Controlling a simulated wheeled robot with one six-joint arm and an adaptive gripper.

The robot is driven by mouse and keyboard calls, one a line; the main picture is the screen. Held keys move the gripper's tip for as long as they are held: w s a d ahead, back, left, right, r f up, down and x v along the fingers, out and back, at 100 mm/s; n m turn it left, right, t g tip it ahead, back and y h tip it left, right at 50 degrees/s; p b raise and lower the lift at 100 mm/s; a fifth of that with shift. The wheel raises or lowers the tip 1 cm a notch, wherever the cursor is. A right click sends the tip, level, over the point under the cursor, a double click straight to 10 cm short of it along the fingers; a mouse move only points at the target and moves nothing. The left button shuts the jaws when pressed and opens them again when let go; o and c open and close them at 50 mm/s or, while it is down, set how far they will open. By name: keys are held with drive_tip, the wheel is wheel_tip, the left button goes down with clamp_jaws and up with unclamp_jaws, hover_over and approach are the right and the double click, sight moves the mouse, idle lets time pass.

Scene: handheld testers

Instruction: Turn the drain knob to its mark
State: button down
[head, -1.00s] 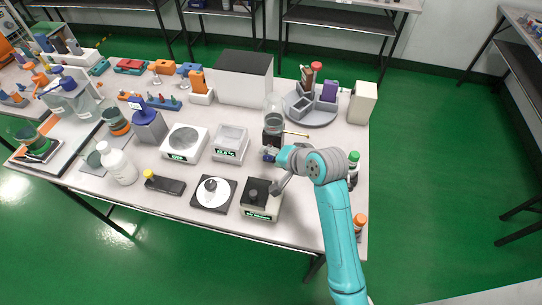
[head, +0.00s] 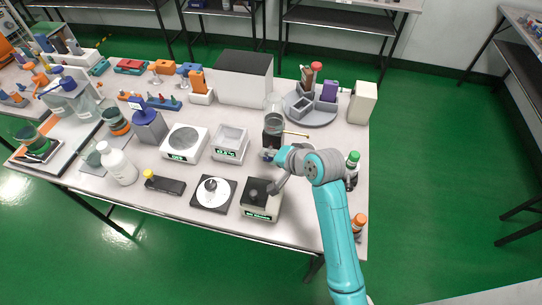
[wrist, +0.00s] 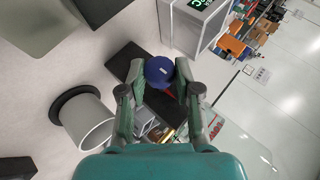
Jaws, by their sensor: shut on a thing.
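A round dark blue knob (wrist: 158,71) shows between the fingertips of my gripper (wrist: 161,80) in the wrist view, with a finger on either side. My gripper is shut on it. A long black block (wrist: 128,66) lies behind and beside the knob. In the head view my gripper (head: 268,156) is beside a black stand (head: 272,138) that carries a clear glass vessel (head: 273,121). The knob is mostly hidden there by the gripper. I cannot make out a mark at the knob.
A white instrument with a green display (head: 230,143) stands left of the gripper. A dark-topped box (head: 260,199) stands in front of it, below my wrist. Bottles with green (head: 352,170) and orange (head: 358,226) caps stand right of my arm.

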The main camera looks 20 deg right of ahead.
drive_tip(key=shift+f, duration=0.1)
drive_tip(key=shift+s+d+f+m+t+y, duration=0.15)
drive_tip(key=shift+m+t+y, duration=0.15)
drive_tip(key=shift+t+y, duration=0.45)
drive_tip(key=shift+f+m+t+y, duration=0.2)
drive_tip(key=shift+m+t+y, duration=0.3)
drive_tip(key=shift+t+y, duration=0.55)
drive_tip(key=c, duration=0.8)
unclamp_jaws()
drive_tip(key=shift+r, duration=0.1)
drive_tip(key=v, duration=1.2)
drive_tip(key=shift+s+f, duration=0.1)
drive_tip(key=shift+f, duration=0.1)
